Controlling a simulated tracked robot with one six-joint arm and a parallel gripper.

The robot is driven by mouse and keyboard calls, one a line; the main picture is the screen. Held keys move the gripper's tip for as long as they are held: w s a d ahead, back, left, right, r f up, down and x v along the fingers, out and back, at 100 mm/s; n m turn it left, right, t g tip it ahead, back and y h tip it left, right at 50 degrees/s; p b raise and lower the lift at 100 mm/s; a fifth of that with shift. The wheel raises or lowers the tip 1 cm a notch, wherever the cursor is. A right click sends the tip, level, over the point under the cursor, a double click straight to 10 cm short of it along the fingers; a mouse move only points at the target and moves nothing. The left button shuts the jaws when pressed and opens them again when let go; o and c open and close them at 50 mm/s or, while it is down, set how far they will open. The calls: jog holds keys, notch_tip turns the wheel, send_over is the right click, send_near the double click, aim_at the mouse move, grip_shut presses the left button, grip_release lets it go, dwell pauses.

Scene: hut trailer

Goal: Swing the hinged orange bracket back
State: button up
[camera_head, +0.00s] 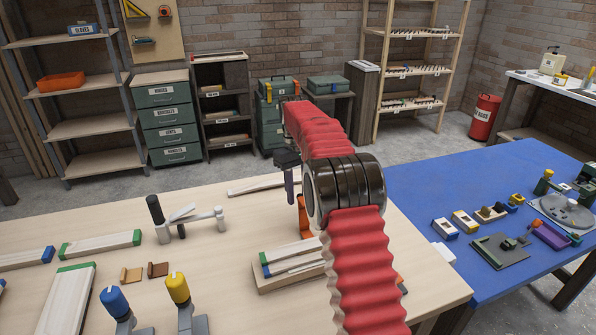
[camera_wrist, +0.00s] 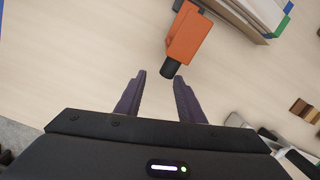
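The orange bracket (camera_wrist: 188,36) shows in the wrist view just beyond my fingertips, with a dark round end (camera_wrist: 171,68) facing my gripper. My gripper (camera_wrist: 160,82) is open and empty, its two dark fingers apart, with bare tabletop between them. The bracket's dark end lies just ahead of the gap, nearer the right finger; I see no contact. In the head view the orange bracket (camera_head: 304,216) stands on the wooden table, partly hidden behind my red-sleeved arm. One dark finger of my gripper (camera_head: 289,185) hangs left of the arm there. The bracket's hinge is not clear.
A wooden tray with coloured-end strips (camera_head: 290,262) lies close by the bracket. A clamp-like tool with a black handle (camera_head: 158,215) stands to the left. Blue-topped (camera_head: 115,302) and yellow-topped (camera_head: 178,288) tools stand at the front. Bare tabletop (camera_head: 240,225) lies between.

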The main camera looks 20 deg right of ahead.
notch_tip(320, 180, up, 10)
jog(key=w, duration=0.1)
jog(key=shift+w+r, duration=0.2)
jog(key=shift+w, duration=0.05)
dwell(0.6)
jog(key=shift+s, duration=0.15)
dwell(0.5)
